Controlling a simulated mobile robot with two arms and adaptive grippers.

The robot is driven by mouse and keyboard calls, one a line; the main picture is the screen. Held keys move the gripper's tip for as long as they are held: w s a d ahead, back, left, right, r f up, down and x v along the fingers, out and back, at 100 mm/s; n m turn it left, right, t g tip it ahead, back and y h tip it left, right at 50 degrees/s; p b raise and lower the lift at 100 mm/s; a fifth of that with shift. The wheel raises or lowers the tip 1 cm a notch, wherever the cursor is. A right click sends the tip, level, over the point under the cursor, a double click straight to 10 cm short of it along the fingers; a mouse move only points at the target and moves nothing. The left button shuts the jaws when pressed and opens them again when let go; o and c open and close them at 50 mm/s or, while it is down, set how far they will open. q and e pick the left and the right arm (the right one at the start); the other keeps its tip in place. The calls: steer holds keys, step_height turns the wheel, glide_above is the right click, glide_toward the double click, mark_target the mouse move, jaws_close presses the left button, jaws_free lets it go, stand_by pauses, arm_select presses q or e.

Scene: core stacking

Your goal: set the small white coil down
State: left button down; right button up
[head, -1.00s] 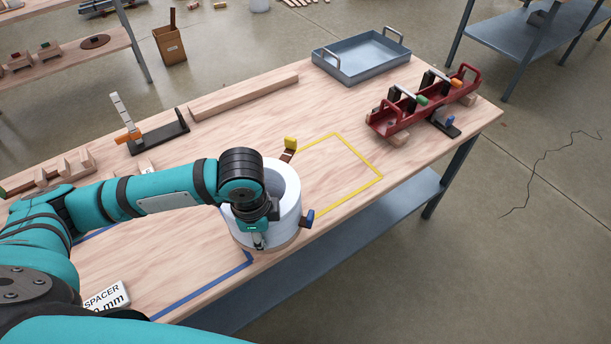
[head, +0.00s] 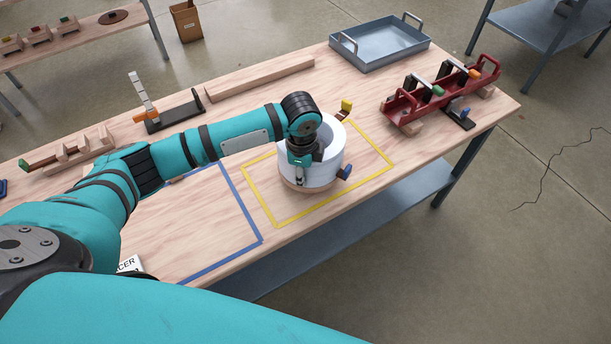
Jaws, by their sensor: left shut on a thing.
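The small white coil (head: 325,172) is a thick hollow cylinder with a wooden bottom rim, standing upright at the middle of the head view. It appears over the yellow taped outline (head: 297,215) on the wooden table. I cannot tell whether its base touches the table. My left gripper (head: 300,176) is shut on the near left wall of the coil; its fingertips partly hide that wall. My right gripper is not in view.
A blue taped outline (head: 250,219) lies left of the yellow one. A red carrier (head: 420,108) with clamps stands at right, a grey-blue tray (head: 385,48) at the back. A wooden bar (head: 260,78) and a black stand (head: 175,115) lie along the far side.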

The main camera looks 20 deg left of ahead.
arm_select(q)
steer(key=shift+w+d, duration=0.1)
steer(key=shift+w, duration=0.55)
steer(key=shift+f+p, duration=0.35)
steer(key=shift+f, duration=1.35)
steer(key=c, duration=1.1)
jaws_free()
steer(key=shift+s+f, duration=0.2)
steer(key=shift+r, duration=0.25)
steer(key=r, duration=0.8)
steer(key=s+r, duration=0.1)
steer(key=r, duration=0.2)
steer(key=shift+r, duration=0.4)
